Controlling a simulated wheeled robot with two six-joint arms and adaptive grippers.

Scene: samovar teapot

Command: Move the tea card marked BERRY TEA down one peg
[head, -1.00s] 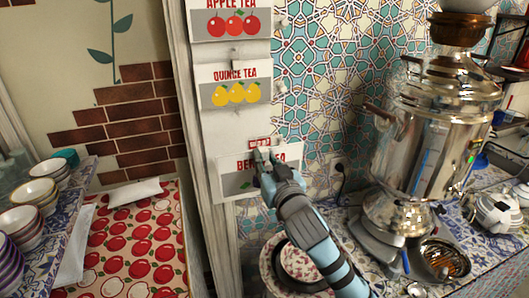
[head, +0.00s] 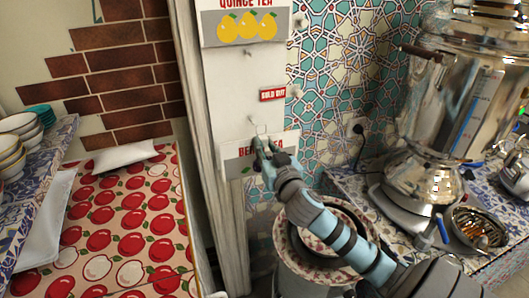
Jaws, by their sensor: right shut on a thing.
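The BERRY TEA card (head: 232,154) is white and grey with red lettering, upright against the narrow white board. Its right part is covered by my right gripper (head: 262,148), which is shut on the card near its top edge. A thin wire loop (head: 262,129) shows just above the card. A bare peg (head: 252,119) stands just above and left of the loop. Another peg (head: 248,53) is higher, below the QUINCE TEA card (head: 245,27). I cannot see any peg behind the BERRY TEA card. My left gripper is not in view.
A small red SOLD OUT tag (head: 272,94) is on the board's right side, above the card. Plates (head: 290,240) are below my right arm. The samovar (head: 455,110) stands at the right. An apple-patterned cloth (head: 125,220) and bowls (head: 12,150) are at the left.

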